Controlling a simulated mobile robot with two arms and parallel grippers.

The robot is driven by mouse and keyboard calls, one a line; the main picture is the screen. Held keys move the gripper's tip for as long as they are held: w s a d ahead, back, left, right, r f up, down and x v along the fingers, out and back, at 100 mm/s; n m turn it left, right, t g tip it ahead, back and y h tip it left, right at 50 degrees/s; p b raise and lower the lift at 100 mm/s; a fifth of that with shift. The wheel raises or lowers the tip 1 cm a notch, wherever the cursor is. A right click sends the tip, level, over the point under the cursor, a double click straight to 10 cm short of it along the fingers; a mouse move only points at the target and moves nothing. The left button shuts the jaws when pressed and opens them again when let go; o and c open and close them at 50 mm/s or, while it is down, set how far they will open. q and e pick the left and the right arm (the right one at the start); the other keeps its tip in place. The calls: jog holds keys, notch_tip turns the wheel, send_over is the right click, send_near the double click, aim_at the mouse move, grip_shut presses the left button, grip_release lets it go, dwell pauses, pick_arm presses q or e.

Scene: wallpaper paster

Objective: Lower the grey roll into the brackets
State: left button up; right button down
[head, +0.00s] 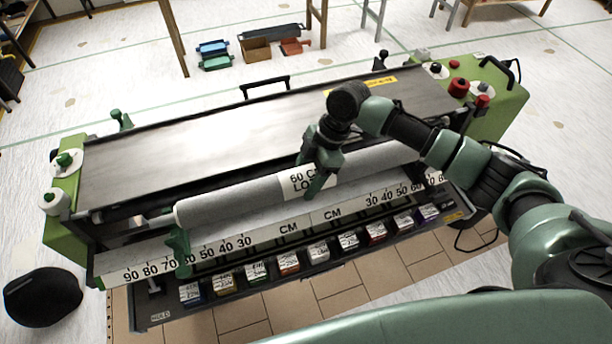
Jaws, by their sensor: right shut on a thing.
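The grey roll (235,198) is a long cylinder with a white label around its middle, lying lengthwise along the front of the pasting machine (190,150). My right gripper (317,183) comes down from above and is shut on the roll near its label. The roll's left end is bare and sits above the ruler (265,236); its right part passes behind my right arm. The brackets are hard to make out, and I cannot tell whether the roll touches them. My left gripper is not in view.
A green clip (179,252) stands on the ruler at the left. A front tray (160,315) holds several small labelled boxes. Red knobs (459,88) sit at the right end. A black rounded object (42,297) lies on the floor at lower left.

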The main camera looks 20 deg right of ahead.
jog(key=shift+w+f+b, duration=0.1)
jog(key=shift+f+b, duration=1.3)
jog(key=shift+f, duration=1.3)
jog(key=shift+c, duration=1.8)
grip_release()
jog(key=shift+o, duration=0.4)
jog(key=shift+s+f, duration=0.2)
jog(key=shift+s, duration=0.05)
jog(key=b+v, duration=0.1)
jog(key=v, duration=0.7)
jog(key=shift+w+r+b, duration=0.1)
jog(key=shift+b, duration=0.25)
